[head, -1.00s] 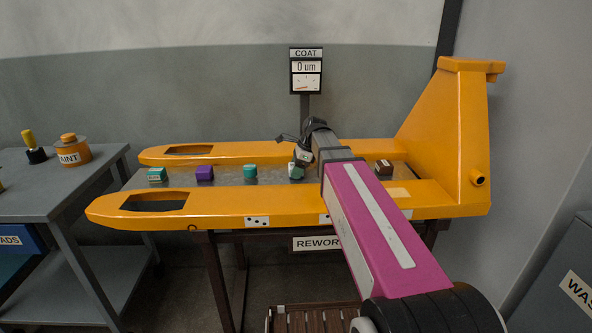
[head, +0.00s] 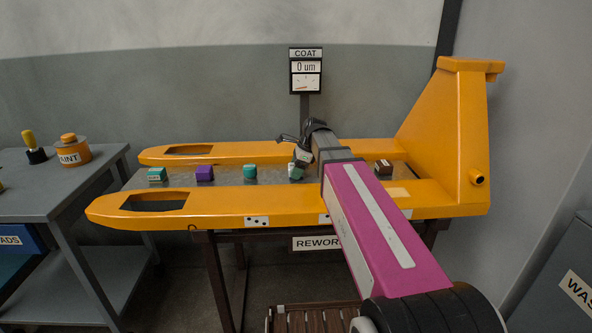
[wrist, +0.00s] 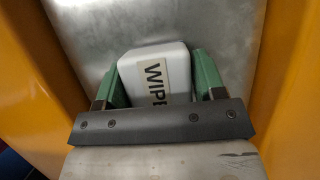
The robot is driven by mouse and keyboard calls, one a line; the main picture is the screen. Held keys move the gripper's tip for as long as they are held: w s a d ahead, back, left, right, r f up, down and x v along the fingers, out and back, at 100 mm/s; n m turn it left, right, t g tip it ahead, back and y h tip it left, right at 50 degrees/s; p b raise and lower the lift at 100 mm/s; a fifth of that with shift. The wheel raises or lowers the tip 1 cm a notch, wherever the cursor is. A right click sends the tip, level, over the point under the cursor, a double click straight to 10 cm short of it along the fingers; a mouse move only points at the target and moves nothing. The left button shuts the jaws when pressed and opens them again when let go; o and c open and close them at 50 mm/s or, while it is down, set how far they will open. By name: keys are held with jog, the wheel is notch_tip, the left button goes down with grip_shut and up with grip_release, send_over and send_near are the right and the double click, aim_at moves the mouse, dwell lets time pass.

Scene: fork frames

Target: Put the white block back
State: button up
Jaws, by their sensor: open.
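The white block (wrist: 152,75), with a label reading "WIPE" or similar, lies on the grey metal surface in the wrist view. My gripper (wrist: 155,62) is open, with one green finger on each side of the block. The fingers are very near its sides; I cannot tell whether they touch. In the head view my gripper (head: 298,169) is low between the two yellow forks, at the spot right of the teal block. The white block is mostly hidden there by my gripper.
Left along the metal strip stand a teal block (head: 250,172), a purple block (head: 205,173) and another teal block (head: 157,175). A brown block (head: 383,167) is right of my arm. Yellow forks (head: 235,207) flank the strip. A coat gauge (head: 306,75) stands behind.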

jog(key=shift+s+f, duration=0.35)
jog(key=shift+s, duration=0.15)
jog(key=shift+c, duration=0.2)
jog(key=shift+o, duration=0.5)
jog(key=shift+w+r, duration=0.1)
jog(key=shift+r, duration=0.4)
jog(key=v, duration=1.2)
jog(key=shift+w, duration=0.3)
jog(key=shift+a, duration=0.1)
